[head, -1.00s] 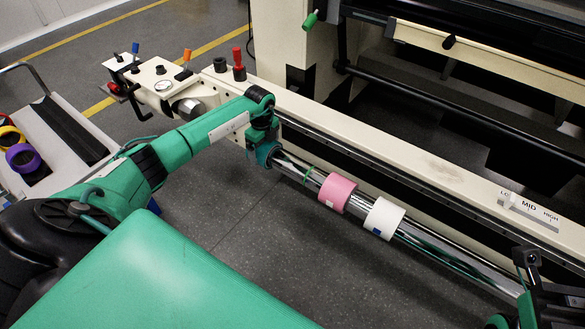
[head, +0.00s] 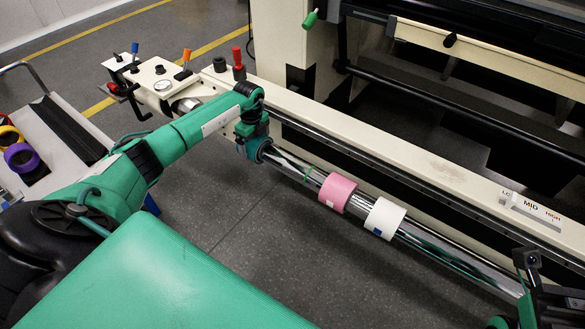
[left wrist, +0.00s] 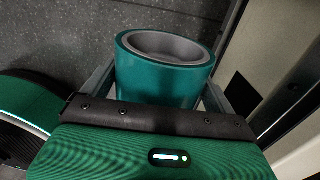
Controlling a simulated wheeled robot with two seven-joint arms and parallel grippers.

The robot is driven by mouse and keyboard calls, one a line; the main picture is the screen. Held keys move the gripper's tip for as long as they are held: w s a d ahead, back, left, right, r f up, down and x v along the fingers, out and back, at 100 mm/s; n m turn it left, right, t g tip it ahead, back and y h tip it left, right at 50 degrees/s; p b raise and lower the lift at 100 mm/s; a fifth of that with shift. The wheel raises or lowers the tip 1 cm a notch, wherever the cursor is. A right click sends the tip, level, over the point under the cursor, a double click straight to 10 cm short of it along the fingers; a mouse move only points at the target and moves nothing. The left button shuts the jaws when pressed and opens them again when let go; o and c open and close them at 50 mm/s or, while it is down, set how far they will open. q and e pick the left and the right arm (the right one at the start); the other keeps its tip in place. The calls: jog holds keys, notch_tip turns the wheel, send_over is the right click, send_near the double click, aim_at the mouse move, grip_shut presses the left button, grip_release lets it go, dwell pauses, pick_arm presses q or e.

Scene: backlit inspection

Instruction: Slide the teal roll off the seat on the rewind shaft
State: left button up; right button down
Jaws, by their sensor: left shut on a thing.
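The teal roll (head: 264,151) is at the left end of the shiny rewind shaft (head: 290,165). My left gripper (head: 252,143) is shut on it. In the left wrist view the teal roll (left wrist: 165,75) sits between the two fingers, its hollow grey core facing the camera. No shaft shows inside the core. I cannot tell whether the roll's far end is still around the shaft. A thin green mark (head: 307,174) shows on the shaft, with bare metal between it and the roll. A black and green assembly at the lower right may be my right gripper; its jaws cannot be made out.
A pink roll (head: 337,193) and a white roll (head: 384,218) sit farther right on the shaft. The cream machine beam (head: 420,175) runs close behind it. A cart (head: 68,150) with a purple roll (head: 22,157) stands left. Open floor (head: 250,225) lies in front.

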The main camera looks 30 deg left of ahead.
pick_arm(q)
jog(key=a+b, duration=0.3)
jog(key=a, duration=0.5)
jog(key=shift+w+a, duration=0.35)
dwell(1.1)
dwell(0.8)
